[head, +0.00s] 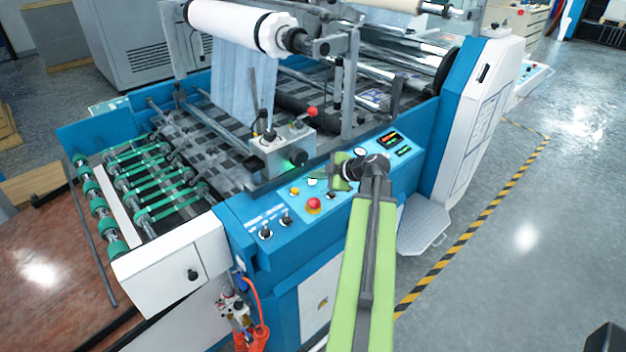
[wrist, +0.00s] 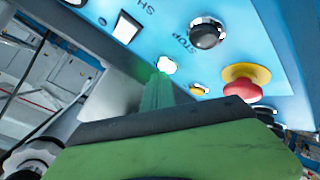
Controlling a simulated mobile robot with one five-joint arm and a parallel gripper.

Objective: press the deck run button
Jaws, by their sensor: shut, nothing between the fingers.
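A round lit white-green button (wrist: 167,65) sits on the blue control panel in the wrist view, and it also shows in the head view (head: 312,182). I cannot read a label naming it as the deck run button. My gripper (wrist: 163,88) is shut and empty, its narrow green tip pointing at this button. The tip looks very close to the button, but I cannot tell whether they touch. In the head view my gripper (head: 326,178) is over the panel, partly hidden by my own wrist.
Beside the lit button are a black knob (wrist: 205,33) near a STOP label, a small yellow-ringed button (wrist: 199,89) and a red mushroom button (wrist: 243,90) on a yellow base. Rollers and a grey control box (head: 282,150) stand behind the panel. Free floor lies to the right.

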